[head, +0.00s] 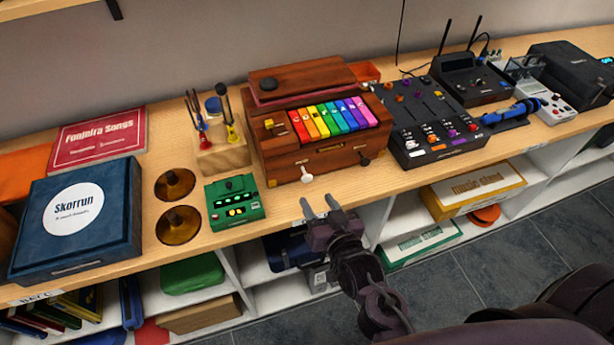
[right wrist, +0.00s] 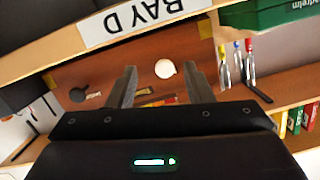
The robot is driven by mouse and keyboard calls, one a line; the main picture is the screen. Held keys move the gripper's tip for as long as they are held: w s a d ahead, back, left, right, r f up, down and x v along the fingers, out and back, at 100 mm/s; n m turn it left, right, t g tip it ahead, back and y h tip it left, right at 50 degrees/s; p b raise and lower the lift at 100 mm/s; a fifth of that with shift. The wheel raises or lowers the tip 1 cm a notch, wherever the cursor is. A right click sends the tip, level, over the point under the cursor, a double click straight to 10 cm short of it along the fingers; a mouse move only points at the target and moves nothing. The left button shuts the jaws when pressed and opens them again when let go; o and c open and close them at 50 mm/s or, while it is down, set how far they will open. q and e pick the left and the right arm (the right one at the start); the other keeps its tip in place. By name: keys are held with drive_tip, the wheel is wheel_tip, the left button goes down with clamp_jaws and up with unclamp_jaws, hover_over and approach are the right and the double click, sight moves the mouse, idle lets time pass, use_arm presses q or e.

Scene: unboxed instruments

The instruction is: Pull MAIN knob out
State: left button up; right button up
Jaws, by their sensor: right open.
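A wooden instrument box (head: 318,161) with rainbow keys stands on the shelf top. A white knob (head: 306,174) sticks out at the left of its front, and a dark knob (head: 365,159) sits at the right. I cannot read a MAIN label on either. My right gripper (head: 319,203) is open and empty, in front of and below the box near the shelf's front edge. In the right wrist view, the white knob (right wrist: 165,69) appears between the two fingertips, apart from them; the dark knob (right wrist: 77,94) is off to the left. My left gripper is not in view.
A green pedal (head: 235,202) and brass discs (head: 174,184) stand left of the box. A tool holder (head: 222,154) is behind the pedal. A black mixer (head: 433,122) is close on the right. The shelf edge carries a BAY D label (right wrist: 130,20).

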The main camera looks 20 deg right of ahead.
sight(308, 180)
drive_tip(key=w, duration=0.2)
drive_tip(key=w+t+p, duration=0.1)
drive_tip(key=w, duration=0.2)
drive_tip(key=w+r+m+t+p, duration=0.1)
drive_tip(key=w, duration=0.1)
drive_tip(key=shift+w+a+h, duration=0.3)
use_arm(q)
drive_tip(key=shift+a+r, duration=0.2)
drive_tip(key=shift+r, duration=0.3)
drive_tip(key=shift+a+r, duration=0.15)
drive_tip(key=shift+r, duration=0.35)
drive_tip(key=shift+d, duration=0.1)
use_arm(e)
clamp_jaws()
